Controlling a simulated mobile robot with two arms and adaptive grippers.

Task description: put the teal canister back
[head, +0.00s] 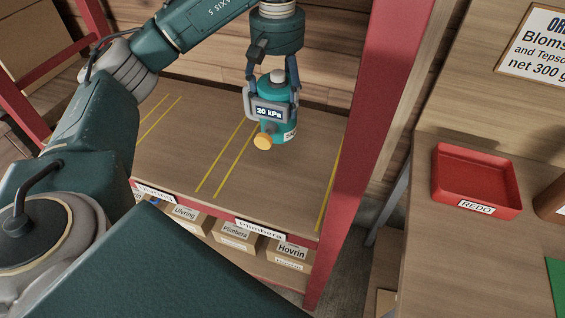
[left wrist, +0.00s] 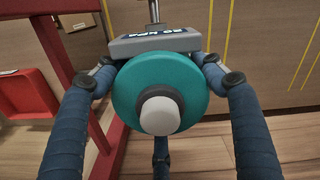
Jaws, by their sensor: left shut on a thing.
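The teal canister (head: 283,131) is in my left gripper (head: 272,98), whose fingers are closed around its upper part. It has a grey display reading "20 kPa", a pale knob on top and an orange knob low in front. It is over the back part of the upper shelf board (head: 225,172); I cannot tell whether its base touches the board. In the left wrist view the canister's round teal top (left wrist: 125,95) lies between the blue fingers of my left gripper (left wrist: 160,90). My right gripper is not in view.
Yellow lines divide the shelf board into strips, with bare room in front of the canister. A red post (head: 375,110) stands close on the right. Labelled cartons (head: 236,236) are on the lower shelf. A bench at right carries a red tray (head: 472,153) marked "REDO".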

